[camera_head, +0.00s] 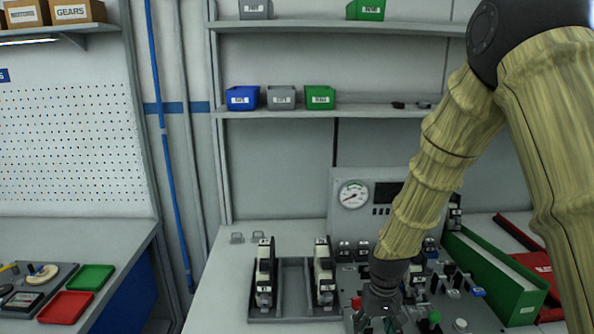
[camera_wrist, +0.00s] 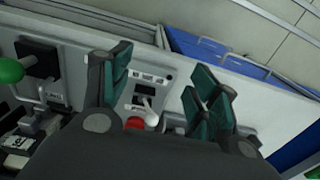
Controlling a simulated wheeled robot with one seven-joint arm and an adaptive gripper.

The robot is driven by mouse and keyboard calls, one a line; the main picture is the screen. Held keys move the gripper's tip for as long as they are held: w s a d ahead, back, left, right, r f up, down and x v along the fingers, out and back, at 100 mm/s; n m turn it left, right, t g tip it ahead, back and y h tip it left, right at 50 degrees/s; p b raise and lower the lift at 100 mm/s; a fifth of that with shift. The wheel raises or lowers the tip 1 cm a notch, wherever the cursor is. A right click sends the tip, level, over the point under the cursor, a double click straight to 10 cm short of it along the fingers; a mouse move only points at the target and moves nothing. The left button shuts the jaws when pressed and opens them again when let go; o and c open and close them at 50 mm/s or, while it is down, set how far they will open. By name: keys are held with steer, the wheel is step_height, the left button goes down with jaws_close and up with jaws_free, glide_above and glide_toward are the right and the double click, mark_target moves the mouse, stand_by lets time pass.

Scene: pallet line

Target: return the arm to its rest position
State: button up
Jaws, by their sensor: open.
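My arm, in a wrinkled tan sleeve, reaches down from the upper right in the head view. My gripper (camera_head: 377,312) is at its lower end, low over the bench beside a control panel (camera_head: 465,312). In the wrist view my gripper (camera_wrist: 158,85) shows two green-padded fingers spread apart, with nothing held between them. Beyond the fingers is a small grey box with a dark window (camera_wrist: 147,92), and a red round part (camera_wrist: 134,124) shows between them. The head view hides part of the panel behind my gripper and forearm.
A grey tray (camera_head: 292,285) with black-and-white modules stands left of my gripper. A gauge box (camera_head: 352,194) stands behind it. A green binder-like case (camera_head: 495,275) is to the right. Shelves with bins (camera_head: 320,97) line the wall. A left bench holds red (camera_head: 65,307) and green trays (camera_head: 91,277).

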steer(key=s+f, duration=0.6)
steer(key=f, duration=0.4)
steer(key=s+d+f, duration=0.1)
steer(key=s+f, duration=0.7)
steer(key=s, duration=0.6)
steer(key=s+d+f, duration=0.2)
steer(key=s+f, duration=0.7)
steer(key=s, duration=0.5)
steer(key=shift+d+f+m, duration=0.15)
steer(key=shift+d+m, duration=0.05)
steer(key=shift+m, duration=0.2)
steer(key=shift+c, duration=0.2)
